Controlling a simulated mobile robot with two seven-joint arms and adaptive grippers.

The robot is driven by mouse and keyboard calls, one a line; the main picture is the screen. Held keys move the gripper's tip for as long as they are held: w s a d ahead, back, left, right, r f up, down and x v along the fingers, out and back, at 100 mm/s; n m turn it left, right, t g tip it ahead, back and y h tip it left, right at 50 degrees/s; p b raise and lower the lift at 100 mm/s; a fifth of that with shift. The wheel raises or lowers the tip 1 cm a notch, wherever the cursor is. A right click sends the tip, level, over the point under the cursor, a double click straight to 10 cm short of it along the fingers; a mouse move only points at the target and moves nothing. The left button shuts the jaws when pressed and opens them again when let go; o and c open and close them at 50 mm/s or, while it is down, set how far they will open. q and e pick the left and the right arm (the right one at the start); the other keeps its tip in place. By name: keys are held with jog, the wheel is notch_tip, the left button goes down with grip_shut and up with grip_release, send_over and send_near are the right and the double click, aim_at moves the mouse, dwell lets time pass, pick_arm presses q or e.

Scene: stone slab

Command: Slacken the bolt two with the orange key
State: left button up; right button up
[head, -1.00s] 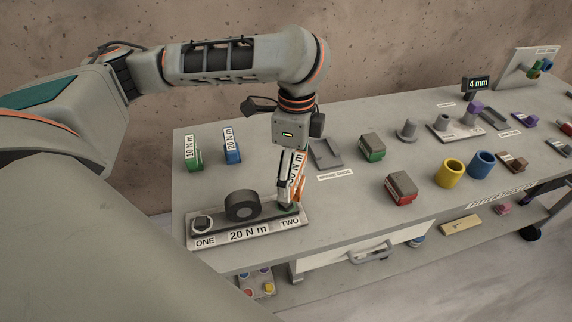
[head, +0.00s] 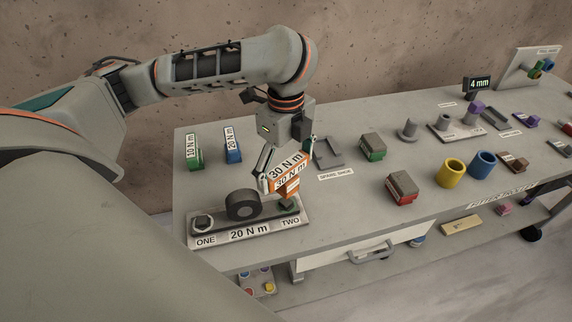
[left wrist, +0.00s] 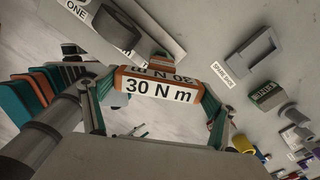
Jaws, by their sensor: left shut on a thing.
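The orange key (head: 287,181), labelled 30 N m, is in my left gripper (head: 286,168), which is shut on it. The key also shows between the fingers in the left wrist view (left wrist: 158,86). It stands over the TWO end of a grey plate (head: 248,235) marked ONE, 20 N m and TWO. Bolt two is hidden beneath the key; a dark green piece (head: 290,206) shows there. I cannot tell whether the key is seated on the bolt. Bolt one (head: 203,222) shows at the ONE end. My right gripper is not in view.
A dark round boss (head: 242,205) stands mid-plate, close to the key. The green 10 N m key (head: 194,152) and blue 20 N m key (head: 232,145) stand behind. The empty spare shoe tray (head: 328,153) and a red-and-grey block (head: 401,188) lie to the right.

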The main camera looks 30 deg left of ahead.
aim_at(286, 186)
pick_arm(q)
jog(key=shift+f, duration=2.15)
jog(key=shift+f, duration=0.85)
jog(key=n, duration=1.2)
jog(key=shift+r, duration=1.75)
jog(key=shift+r, duration=0.1)
jog(key=shift+r, duration=2.45)
